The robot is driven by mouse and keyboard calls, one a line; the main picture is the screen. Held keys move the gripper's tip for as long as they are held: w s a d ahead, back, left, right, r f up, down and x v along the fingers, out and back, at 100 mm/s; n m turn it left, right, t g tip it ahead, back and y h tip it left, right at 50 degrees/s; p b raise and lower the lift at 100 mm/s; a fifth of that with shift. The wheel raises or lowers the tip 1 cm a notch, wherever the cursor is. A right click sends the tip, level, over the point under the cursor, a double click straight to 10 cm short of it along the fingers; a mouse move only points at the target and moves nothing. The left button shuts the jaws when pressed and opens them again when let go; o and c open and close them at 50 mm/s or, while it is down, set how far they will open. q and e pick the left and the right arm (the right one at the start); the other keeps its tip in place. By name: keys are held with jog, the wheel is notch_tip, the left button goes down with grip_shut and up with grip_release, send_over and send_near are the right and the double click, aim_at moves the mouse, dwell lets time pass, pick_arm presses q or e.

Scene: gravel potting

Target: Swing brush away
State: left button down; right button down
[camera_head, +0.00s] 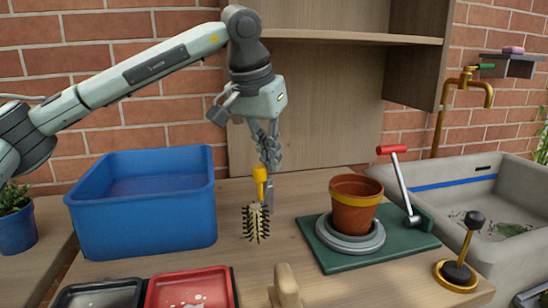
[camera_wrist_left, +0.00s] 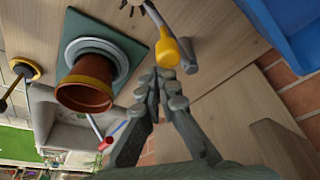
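The brush (camera_head: 256,222) hangs upright, with dark and pale bristles at the bottom and a yellow handle on top. Its yellow handle (camera_wrist_left: 175,52) also shows in the left wrist view, at the fingertips. My left gripper (camera_head: 267,158) comes down from above, and its fingers appear closed around the top of the handle. In the left wrist view the fingertips (camera_wrist_left: 166,80) are close together at the handle. I cannot tell whether the bristles touch the table. A grey upright piece stands right beside the brush. My right gripper is in neither view.
A blue bin (camera_head: 145,225) stands left of the brush. A terracotta pot (camera_head: 354,205) sits on a grey ring on a green base (camera_head: 400,245) with a red-handled lever. Red (camera_head: 192,290) and black trays lie in front. A stone sink (camera_head: 450,185) is at right.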

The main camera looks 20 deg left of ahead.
pick_arm(q)
jog(key=shift+s+a+f, duration=0.1)
jog(key=shift+a+f, duration=0.05)
jog(key=shift+a, duration=0.15)
jog(key=v, duration=1.2)
jog(key=shift+d+r, duration=0.2)
